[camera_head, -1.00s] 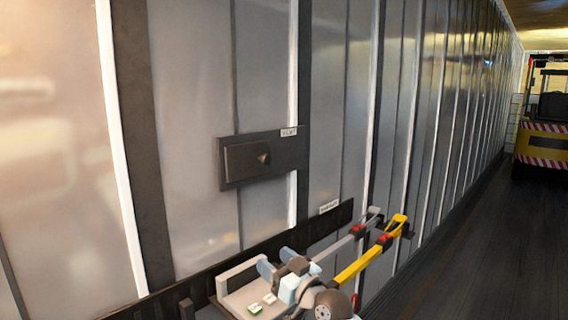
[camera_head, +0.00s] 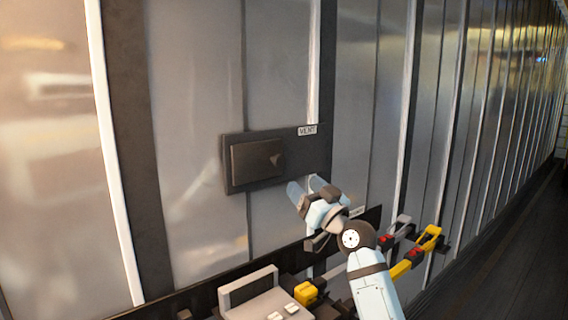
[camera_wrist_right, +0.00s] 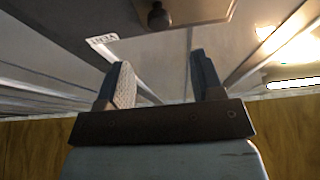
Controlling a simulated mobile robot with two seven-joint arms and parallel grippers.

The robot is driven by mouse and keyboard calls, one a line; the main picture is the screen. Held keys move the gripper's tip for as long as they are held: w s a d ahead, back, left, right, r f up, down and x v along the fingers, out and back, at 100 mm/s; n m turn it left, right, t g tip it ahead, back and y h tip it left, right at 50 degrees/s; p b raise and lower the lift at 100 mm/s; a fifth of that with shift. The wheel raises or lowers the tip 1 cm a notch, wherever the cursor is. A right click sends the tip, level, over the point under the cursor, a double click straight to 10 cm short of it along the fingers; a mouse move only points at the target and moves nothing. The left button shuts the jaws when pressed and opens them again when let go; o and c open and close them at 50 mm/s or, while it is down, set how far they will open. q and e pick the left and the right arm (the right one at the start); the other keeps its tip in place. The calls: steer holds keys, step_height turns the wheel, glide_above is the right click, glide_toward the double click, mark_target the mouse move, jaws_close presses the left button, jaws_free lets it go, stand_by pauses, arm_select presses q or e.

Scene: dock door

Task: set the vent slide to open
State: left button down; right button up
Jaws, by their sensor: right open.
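The vent slide (camera_head: 252,164) is a dark rectangular panel with a small knob (camera_head: 275,159), covering the left part of a dark wall plate (camera_head: 310,156). The plate's right part is bare, with a small VENT label (camera_head: 307,130) at its upper right. My right gripper (camera_head: 307,187) is open and empty just below and right of the slide, apart from the knob. In the right wrist view, the two fingers (camera_wrist_right: 163,80) stand apart, with the knob (camera_wrist_right: 158,16) beyond them near the top edge. The left gripper is not in view.
The wall is ribbed grey metal. Below the vent runs a dark rail (camera_head: 205,300). Red-and-grey and yellow handles (camera_head: 428,238) stick out at lower right, close to my right arm. A pale tray-like piece (camera_head: 248,290) is at the bottom. Dark floor lies clear at far right.

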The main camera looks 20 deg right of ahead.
mark_target(281, 163)
steer(key=p+x, duration=0.1)
steer(key=x, duration=0.7)
steer(key=shift+w, duration=0.15)
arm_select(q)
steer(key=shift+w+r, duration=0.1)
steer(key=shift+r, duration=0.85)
arm_select(e)
steer(key=shift+w+a+r, duration=0.2)
steer(key=shift+w, duration=0.35)
